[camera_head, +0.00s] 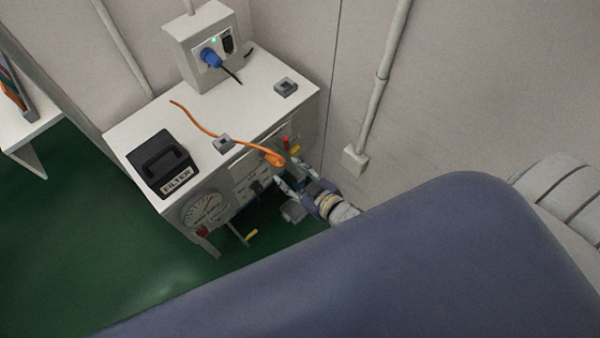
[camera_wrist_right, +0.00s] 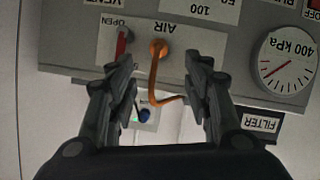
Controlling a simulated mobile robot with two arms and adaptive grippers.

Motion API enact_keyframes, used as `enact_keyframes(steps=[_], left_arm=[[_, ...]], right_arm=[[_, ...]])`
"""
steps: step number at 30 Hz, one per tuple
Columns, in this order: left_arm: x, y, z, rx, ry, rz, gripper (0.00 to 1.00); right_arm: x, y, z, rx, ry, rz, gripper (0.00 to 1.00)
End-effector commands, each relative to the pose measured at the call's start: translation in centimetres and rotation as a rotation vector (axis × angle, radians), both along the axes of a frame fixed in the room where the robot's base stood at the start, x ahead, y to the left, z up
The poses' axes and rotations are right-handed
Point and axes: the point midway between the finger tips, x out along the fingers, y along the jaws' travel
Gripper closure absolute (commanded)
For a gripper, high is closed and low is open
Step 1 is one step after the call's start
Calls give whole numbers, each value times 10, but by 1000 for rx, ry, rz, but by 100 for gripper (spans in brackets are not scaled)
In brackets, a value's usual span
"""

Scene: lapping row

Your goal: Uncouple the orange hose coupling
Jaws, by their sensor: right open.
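The orange hose coupling (camera_head: 274,159) sits at the front panel of the white cabinet, with its orange hose (camera_head: 205,131) running back over the top. In the right wrist view, which is upside down, the coupling (camera_wrist_right: 158,48) is on the panel under the word AIR. My right gripper (camera_head: 284,182) is in front of the panel, just below the coupling in the head view. In the wrist view its fingers (camera_wrist_right: 160,68) are open and spread to either side of the coupling and hose, with no clear contact. My left gripper is not in view.
A red lever (camera_wrist_right: 122,43) marked OPEN is close beside one finger. A 400 kPa gauge (camera_wrist_right: 286,60) is on the same panel. A black FILTER box (camera_head: 161,163) and the white cabinet (camera_head: 140,125) are near; a wall box (camera_head: 354,160) stands at right.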

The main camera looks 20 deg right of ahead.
Motion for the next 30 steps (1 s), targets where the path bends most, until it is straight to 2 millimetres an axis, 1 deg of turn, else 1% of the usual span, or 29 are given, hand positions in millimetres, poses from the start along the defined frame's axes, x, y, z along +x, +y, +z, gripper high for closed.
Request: enact_keyframes(steps=[1, 6, 13, 18, 28, 29, 30], left_arm=[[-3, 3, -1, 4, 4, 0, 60], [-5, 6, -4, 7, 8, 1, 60], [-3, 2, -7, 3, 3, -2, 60], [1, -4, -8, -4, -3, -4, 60], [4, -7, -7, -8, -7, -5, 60], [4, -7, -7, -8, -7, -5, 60], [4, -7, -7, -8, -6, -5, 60]], right_arm=[[10, 2, -2, 0, -3, 0, 54], [38, 9, -14, 0, -2, -1, 54], [68, 17, -28, 1, -1, -1, 54], [79, 20, -32, 0, 0, -1, 54], [81, 21, -33, -1, 1, -1, 54], [81, 21, -33, -1, 1, -1, 61], [81, 21, -33, -1, 1, -1, 70]])
